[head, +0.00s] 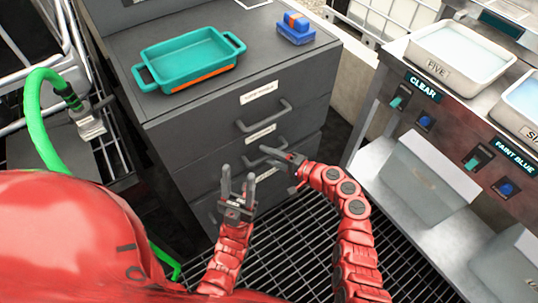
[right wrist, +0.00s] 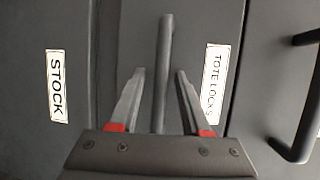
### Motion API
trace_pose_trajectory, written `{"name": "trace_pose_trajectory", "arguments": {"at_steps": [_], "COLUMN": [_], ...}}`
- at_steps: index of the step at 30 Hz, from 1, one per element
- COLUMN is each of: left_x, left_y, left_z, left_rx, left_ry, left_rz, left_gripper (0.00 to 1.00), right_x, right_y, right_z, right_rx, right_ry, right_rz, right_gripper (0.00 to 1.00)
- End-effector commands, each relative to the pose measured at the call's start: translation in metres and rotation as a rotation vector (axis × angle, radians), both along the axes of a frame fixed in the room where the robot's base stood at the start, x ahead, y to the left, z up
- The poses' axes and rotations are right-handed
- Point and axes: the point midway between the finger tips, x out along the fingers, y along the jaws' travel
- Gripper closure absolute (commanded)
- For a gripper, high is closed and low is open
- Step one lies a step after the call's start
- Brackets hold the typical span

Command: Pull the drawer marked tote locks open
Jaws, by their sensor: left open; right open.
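The grey cabinet (head: 165,115) has three stacked drawers. The tote locks drawer (head: 312,122) is the middle one and looks closed. Its tote locks label (right wrist: 213,82) and bar handle (right wrist: 164,65) show in the right wrist view. My right gripper (head: 268,152) is at this drawer front, and in its wrist view (right wrist: 158,85) the open fingers stand on either side of the handle, with gaps to it. My left gripper (head: 237,180) is open and empty, lower, in front of the cabinet.
The top drawer's handle (head: 263,116) is above, and the stock label (right wrist: 57,86) is on the drawer below. A teal tray (head: 190,58) and a blue-orange block (head: 295,28) sit on the cabinet. A bench with tubs (head: 458,55) stands right; a green hose (head: 38,115) hangs left.

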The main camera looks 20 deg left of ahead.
Motion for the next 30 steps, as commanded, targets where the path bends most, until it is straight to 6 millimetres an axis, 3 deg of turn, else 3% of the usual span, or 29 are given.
{"name": "trace_pose_trajectory", "arguments": {"at_steps": [1, 8, 30], "left_x": [0.0, 0.0, 0.0], "left_y": [0.0, 0.0, 0.0], "left_z": [0.0, 0.0, -0.0001], "left_rx": [0.0, 0.0, 0.0], "left_ry": [0.0, 0.0, 0.0], "left_rz": [0.0, 0.0, 0.0], "left_gripper": [0.52, 0.52, 0.52], "right_x": [0.0, 0.0001, 0.0], "right_y": [-0.0002, -0.0004, -0.0006], "right_z": [0.0, 0.0002, -0.0002], "right_rx": [0.0, 0.0, -0.001], "right_ry": [0.0, 0.0, 0.0], "right_rz": [0.0, 0.0, 0.0], "right_gripper": [0.58, 1.0, 1.0]}}
